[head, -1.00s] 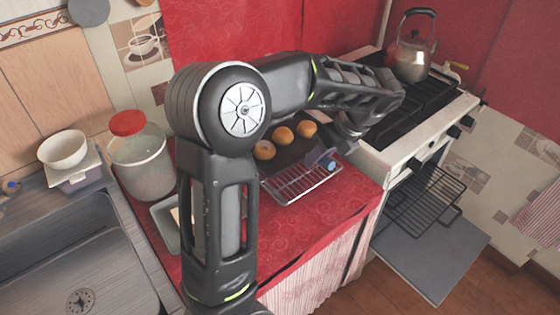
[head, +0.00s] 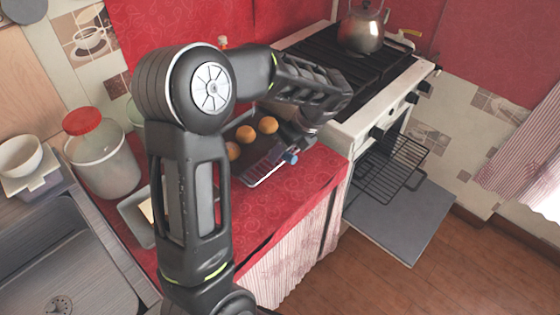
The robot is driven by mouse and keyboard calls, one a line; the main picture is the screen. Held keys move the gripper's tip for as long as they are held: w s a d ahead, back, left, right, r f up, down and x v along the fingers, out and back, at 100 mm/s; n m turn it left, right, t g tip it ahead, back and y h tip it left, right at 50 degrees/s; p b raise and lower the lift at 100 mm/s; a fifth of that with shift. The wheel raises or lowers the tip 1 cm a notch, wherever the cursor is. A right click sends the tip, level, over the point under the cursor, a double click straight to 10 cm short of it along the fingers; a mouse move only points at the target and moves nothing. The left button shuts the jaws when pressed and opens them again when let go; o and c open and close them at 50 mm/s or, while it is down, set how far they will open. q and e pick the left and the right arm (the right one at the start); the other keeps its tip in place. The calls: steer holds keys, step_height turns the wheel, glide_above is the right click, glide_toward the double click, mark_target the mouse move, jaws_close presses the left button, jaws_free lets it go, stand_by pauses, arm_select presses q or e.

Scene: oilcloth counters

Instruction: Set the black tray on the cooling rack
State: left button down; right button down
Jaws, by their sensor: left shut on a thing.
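The black tray (head: 258,146) lies at the counter's middle with several round brown buns (head: 268,124) on it. The silver wire cooling rack (head: 264,176) shows only as a strip along the tray's near side. The tray hides the rest of it, and I cannot tell whether the two touch. My left gripper (head: 284,152) is shut on the tray's right edge, beside a small blue part (head: 291,158). My left arm hides the tray's left side. My right gripper is not in view.
A red-lidded container (head: 98,155), white bowl (head: 19,155) and grey dish (head: 137,215) stand left of my arm. The stove (head: 390,85) with a kettle (head: 362,30) is on the right. Its oven door (head: 400,225) hangs open with a black rack (head: 388,165).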

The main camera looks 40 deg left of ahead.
arm_select(q)
steer(key=shift+f, duration=1.9)
steer(key=c, duration=1.2)
jaws_free()
steer(key=shift+c, duration=0.2)
steer(key=shift+r, duration=0.15)
steer(key=p+v, duration=0.1)
steer(key=v, duration=1.1)
steer(key=shift+f, duration=0.25)
